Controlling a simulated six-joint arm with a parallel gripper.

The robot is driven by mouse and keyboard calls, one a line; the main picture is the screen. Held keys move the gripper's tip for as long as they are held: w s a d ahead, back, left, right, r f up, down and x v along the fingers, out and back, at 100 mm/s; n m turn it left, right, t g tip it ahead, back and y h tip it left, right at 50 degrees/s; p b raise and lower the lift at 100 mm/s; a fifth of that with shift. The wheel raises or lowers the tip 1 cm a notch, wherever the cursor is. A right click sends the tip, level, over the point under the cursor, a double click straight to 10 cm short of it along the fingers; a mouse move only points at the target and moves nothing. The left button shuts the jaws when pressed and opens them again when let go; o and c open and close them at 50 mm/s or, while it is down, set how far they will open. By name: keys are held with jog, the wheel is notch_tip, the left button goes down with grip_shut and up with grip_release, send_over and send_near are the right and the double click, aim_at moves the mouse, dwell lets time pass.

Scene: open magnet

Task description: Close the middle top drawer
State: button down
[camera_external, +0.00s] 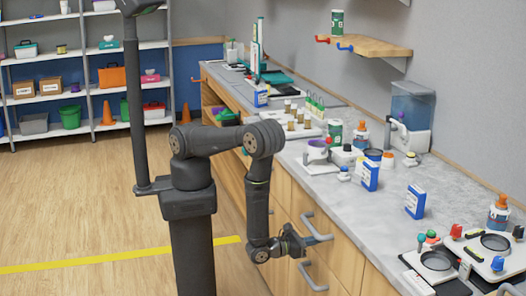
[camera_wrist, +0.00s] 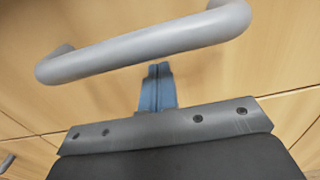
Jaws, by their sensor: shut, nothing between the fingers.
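A wooden drawer front (camera_external: 296,205) with a grey bar handle (camera_external: 315,228) is on the counter's front, right of my arm. I cannot tell how far this drawer stands out. In the wrist view, the grey handle (camera_wrist: 145,43) crosses the top of the picture before the wooden front (camera_wrist: 95,100). My gripper (camera_external: 303,241) is at the drawer front, close to the handle. Its blue-grey fingers (camera_wrist: 158,82) are together and empty, just below the handle in the wrist view. I cannot tell whether they touch the wood. The drawer's inside is hidden.
A lower handle (camera_external: 312,277) sticks out below my gripper. The grey countertop (camera_external: 350,240) above holds bottles, blue-white boxes (camera_external: 370,176) and a device with round plates (camera_external: 437,261) at the right. The wooden floor (camera_external: 90,200) to the left is clear.

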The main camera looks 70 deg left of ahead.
jog(key=shift+w+d+r, duration=0.1)
jog(key=shift+w+r, duration=0.05)
jog(key=shift+w, duration=0.1)
jog(key=s, duration=1.4)
jog(key=shift+s, duration=0.25)
jog(key=shift+w, duration=0.1)
jog(key=w, duration=1.3)
jog(key=shift+w, duration=0.3)
jog(key=c, duration=2.2)
grip_release()
